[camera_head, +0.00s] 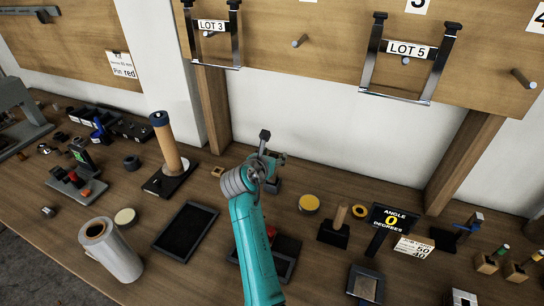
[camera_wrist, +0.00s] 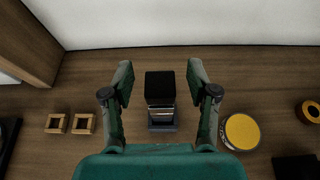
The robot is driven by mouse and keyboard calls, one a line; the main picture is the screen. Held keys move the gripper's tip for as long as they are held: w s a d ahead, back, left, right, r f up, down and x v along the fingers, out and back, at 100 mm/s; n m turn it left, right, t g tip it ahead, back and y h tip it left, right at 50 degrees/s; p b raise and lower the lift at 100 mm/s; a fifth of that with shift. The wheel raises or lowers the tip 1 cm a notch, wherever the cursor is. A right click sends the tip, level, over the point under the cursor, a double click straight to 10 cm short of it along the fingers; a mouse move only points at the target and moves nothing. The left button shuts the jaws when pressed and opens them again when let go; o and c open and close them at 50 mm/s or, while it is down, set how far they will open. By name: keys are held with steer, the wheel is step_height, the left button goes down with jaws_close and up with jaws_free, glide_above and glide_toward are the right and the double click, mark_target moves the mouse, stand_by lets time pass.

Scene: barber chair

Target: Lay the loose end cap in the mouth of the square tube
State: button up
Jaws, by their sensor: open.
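My gripper (camera_wrist: 160,68) is open, one finger on each side of a black block, with a gap on both sides. This block looks like the end cap (camera_wrist: 160,87). It sits at the top of a silver upright that looks like the square tube (camera_wrist: 161,114), over a dark base (camera_wrist: 163,128). The tube's mouth is hidden under the black block, and I cannot tell how deep the block sits. In the head view my gripper (camera_head: 270,155) is by the same spot near the wall, and my arm hides part of the stand.
A yellow-topped round tin (camera_wrist: 241,132) stands to the right, and two small wooden square rings (camera_wrist: 69,123) lie to the left. A brown roll on a post (camera_head: 170,145), a black tray (camera_head: 186,231) and an angle display (camera_head: 393,219) stand farther off on the bench.

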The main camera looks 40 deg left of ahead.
steer(key=v, duration=1.2)
stand_by(0.5)
